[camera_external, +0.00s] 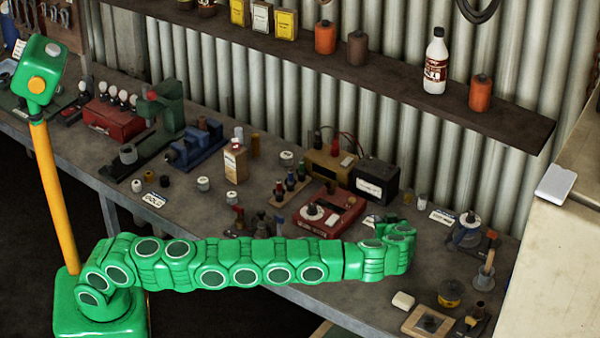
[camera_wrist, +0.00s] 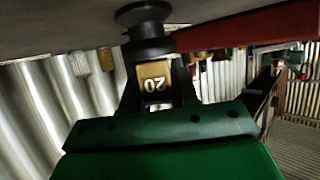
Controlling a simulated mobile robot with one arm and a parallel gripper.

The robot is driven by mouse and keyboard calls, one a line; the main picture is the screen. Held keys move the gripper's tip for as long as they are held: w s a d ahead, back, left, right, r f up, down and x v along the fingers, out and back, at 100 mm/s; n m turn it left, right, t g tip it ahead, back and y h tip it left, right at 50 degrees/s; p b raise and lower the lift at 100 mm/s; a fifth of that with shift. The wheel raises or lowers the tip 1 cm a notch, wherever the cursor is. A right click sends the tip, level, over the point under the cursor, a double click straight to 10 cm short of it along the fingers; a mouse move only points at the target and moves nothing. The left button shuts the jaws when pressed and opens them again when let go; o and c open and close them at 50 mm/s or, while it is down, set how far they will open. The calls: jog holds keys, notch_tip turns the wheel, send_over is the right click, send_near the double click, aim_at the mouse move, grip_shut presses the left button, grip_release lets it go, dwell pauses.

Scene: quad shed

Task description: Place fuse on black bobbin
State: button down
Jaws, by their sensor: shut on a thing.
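The wrist view shows the scene upside down, with the bench surface at the top. My gripper (camera_wrist: 155,85) is shut on the fuse (camera_wrist: 154,80), a gold-faced piece marked "20" between two dark fingers. The black bobbin (camera_wrist: 143,14) stands on the bench, with a wide flange and a narrower neck. The fuse lines up with the bobbin's upper end and looks very close to it; I cannot tell whether they touch. In the external view my gripper (camera_external: 405,235) is low over the right part of the bench; the fuse and bobbin cannot be made out there.
A red device (camera_external: 333,214) stands left of my gripper; a red surface (camera_wrist: 250,30) shows close by in the wrist view. A black box (camera_external: 377,182) is behind. A white block (camera_external: 403,300), wooden frame (camera_external: 427,321) and yellow tin (camera_external: 450,293) lie in front and right.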

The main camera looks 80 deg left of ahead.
jog(key=shift+f, duration=0.1)
jog(key=c, duration=0.9)
grip_release()
jog(key=shift+o, duration=0.2)
jog(key=shift+r, duration=0.2)
jog(key=shift+v, duration=3.7)
